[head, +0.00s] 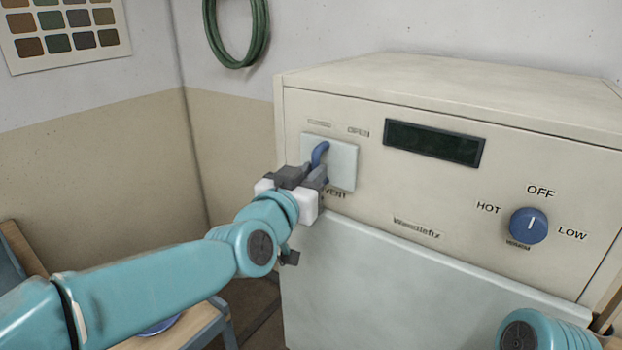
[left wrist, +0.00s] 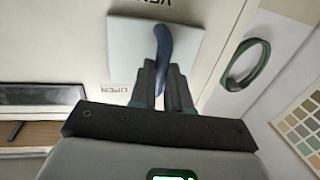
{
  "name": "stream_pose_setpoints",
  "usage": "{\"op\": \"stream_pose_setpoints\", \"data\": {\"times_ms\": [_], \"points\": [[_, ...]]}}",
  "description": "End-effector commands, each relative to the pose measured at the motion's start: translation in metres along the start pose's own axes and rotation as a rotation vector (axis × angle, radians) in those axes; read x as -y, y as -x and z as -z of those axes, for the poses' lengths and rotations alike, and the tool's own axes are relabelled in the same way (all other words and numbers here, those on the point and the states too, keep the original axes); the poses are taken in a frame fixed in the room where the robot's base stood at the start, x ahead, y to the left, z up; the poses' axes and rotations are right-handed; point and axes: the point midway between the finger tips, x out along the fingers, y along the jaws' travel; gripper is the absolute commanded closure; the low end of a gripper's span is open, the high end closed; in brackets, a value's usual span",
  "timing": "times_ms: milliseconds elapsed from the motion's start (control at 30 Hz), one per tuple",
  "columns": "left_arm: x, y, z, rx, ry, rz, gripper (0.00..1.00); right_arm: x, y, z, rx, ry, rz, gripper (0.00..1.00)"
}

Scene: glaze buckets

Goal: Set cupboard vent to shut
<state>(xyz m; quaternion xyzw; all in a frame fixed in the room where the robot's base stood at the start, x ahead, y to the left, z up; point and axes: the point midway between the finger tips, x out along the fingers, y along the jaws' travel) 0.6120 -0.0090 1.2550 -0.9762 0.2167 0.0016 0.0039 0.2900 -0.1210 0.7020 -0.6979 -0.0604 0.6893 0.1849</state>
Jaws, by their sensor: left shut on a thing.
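The vent control is a blue lever (head: 319,153) on a pale square plate (head: 345,165) on the cupboard's front, at upper left. It also shows in the left wrist view as a dark blue lever (left wrist: 162,48) on its plate (left wrist: 128,50). A label above the plate's right side reads OPEN; the one above its left side is too blurred to read. VENT stands below the plate. My left gripper (head: 312,173) is shut on the lever, its dark fingers hiding part of it. The lever's upper end is near the plate's top edge. My right gripper is out of view.
The cream cupboard (head: 440,85) has a dark display (head: 433,143) and a blue dial (head: 528,225) whose mark points toward OFF. Part of my right arm shows at lower right. A green hose loop (head: 236,35) hangs on the wall. A wooden-edged seat or stand (head: 205,320) is at lower left.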

Motion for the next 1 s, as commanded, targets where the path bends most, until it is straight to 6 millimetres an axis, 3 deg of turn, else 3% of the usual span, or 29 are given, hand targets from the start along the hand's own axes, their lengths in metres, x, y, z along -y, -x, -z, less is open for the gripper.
{"op": "stream_pose_setpoints", "data": {"times_ms": [233,267,300,333,700,867,1000], "points": [[0.004,0.002,0.007,-0.016,0.002,0.012,1.00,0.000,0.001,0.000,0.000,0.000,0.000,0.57],[0.004,0.002,0.007,-0.016,0.002,0.013,0.74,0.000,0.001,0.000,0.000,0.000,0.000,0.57],[0.005,0.002,0.007,-0.016,0.002,0.013,0.61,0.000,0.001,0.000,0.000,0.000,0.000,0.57],[0.004,0.003,0.007,-0.015,0.002,0.012,0.58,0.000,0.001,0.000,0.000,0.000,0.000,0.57],[0.004,0.010,0.002,-0.008,0.001,0.006,0.58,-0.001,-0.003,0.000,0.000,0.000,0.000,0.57],[0.005,0.041,0.002,-0.010,0.002,0.007,0.58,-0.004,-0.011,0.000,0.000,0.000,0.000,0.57],[0.005,0.080,0.002,-0.012,0.002,0.007,0.58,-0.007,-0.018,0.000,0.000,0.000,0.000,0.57]]}}
